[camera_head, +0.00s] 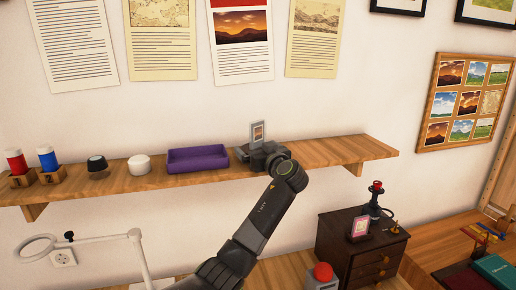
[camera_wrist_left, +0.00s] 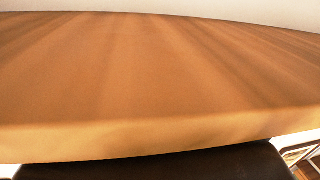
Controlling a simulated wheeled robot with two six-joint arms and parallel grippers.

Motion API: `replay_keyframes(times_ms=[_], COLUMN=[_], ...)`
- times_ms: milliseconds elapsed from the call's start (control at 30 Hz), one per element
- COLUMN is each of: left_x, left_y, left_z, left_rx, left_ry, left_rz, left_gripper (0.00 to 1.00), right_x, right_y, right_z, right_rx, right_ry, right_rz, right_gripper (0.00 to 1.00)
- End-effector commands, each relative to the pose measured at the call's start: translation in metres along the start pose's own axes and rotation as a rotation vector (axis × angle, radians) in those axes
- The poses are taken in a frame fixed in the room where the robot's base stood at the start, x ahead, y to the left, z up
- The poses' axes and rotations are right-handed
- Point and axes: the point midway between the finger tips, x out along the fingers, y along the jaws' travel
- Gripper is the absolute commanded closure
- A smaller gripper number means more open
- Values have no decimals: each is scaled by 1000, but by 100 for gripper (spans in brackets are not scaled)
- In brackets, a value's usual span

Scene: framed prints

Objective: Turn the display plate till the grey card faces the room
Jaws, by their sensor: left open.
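A small grey-framed card with an orange and dark picture (camera_head: 258,132) stands upright on the wooden wall shelf. Its base is hidden behind my left arm, so I cannot make out the display plate itself or any other card on it. My left gripper (camera_head: 256,154) is at the shelf, just in front of and below the card. The gripper is open; I cannot see anything between its fingers. The left wrist view shows only the shelf's wooden top and front edge (camera_wrist_left: 150,135) close up, with no card. My right gripper is not in view.
The shelf (camera_head: 330,152) also holds a purple tray (camera_head: 197,159), a white round pot (camera_head: 139,164), a black knob-like object (camera_head: 97,166) and red (camera_head: 17,161) and blue (camera_head: 48,158) cylinders. A dark drawer box (camera_head: 352,243) stands lower right. The shelf's right end is clear.

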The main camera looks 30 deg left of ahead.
Motion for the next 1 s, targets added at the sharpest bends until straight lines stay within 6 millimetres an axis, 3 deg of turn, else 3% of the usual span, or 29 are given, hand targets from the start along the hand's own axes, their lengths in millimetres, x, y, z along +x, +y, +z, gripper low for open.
replay_keyframes(times_ms=[133,367,1000], left_x=[0,0,0], left_y=[0,0,-1], left_z=[0,0,0], left_rx=[0,0,0], left_ry=[0,0,2], left_rz=[0,0,147], left_gripper=[1,29,29], right_x=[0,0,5], right_y=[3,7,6], right_z=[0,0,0], right_rx=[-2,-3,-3], right_ry=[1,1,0], right_rz=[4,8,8], right_gripper=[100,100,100])
